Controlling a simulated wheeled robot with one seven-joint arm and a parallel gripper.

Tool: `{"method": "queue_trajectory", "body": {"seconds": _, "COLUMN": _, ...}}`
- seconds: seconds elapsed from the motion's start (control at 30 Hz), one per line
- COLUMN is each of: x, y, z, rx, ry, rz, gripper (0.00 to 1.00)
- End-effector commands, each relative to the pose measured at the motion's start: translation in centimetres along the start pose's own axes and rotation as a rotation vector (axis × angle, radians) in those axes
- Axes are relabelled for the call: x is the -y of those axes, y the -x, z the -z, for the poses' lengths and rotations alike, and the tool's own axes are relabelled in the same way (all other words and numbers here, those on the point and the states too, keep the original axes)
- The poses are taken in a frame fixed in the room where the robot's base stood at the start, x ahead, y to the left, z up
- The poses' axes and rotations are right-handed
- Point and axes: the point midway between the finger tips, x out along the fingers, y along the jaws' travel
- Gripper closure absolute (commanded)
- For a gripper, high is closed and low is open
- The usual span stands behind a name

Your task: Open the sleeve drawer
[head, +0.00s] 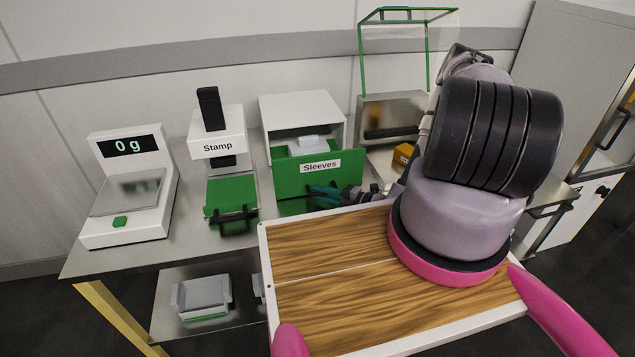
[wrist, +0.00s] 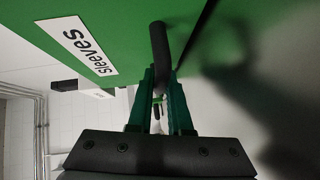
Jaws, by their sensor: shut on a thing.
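The sleeve drawer has a green front (head: 290,179) with a white "Sleeves" label. It is pulled part way out of its white cabinet (head: 302,110), and pale sleeves (head: 314,143) show inside behind the front. In the wrist view the green front (wrist: 130,28) fills the top, with a dark bar handle (wrist: 160,48) standing out from it. The handle is hidden by the fingers in the head view.
A scale (head: 128,190) reading 0 g and a stamp unit (head: 218,140) with a green pad (head: 231,197) stand left of the drawer. A steel box (head: 393,112) with a raised clear lid is to the right. A wooden board (head: 330,290) lies in front, below my arm.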

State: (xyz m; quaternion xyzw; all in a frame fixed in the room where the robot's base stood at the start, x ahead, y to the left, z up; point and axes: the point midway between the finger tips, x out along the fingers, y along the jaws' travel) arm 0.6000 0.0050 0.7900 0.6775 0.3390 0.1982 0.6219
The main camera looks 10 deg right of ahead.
Motion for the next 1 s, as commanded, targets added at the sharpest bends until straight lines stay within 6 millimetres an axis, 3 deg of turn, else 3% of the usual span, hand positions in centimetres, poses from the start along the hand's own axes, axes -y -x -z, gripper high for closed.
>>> {"method": "queue_trajectory", "body": {"seconds": 0.2, "x": 0.5, "y": 1.2, "z": 1.6, "rx": -0.007, "ry": -0.001, "rz": 0.002, "gripper": 1.0}}
{"method": "queue_trajectory", "body": {"seconds": 0.63, "x": 0.6, "y": 1.5, "z": 1.9, "rx": -0.009, "ry": 0.0, "rz": 0.002, "gripper": 1.0}}
{"method": "queue_trajectory", "body": {"seconds": 0.67, "x": 0.6, "y": 1.5, "z": 1.9, "rx": -0.009, "ry": 0.0, "rz": 0.002, "gripper": 0.79}}
{"method": "queue_trajectory", "body": {"seconds": 0.73, "x": 0.6, "y": 1.5, "z": 1.9, "rx": -0.009, "ry": 0.0, "rz": 0.001, "gripper": 0.53}}
{"method": "queue_trajectory", "body": {"seconds": 1.0, "x": 0.5, "y": 1.5, "z": 1.7, "rx": -0.004, "ry": 0.0, "rz": 0.0, "gripper": 0.53}}
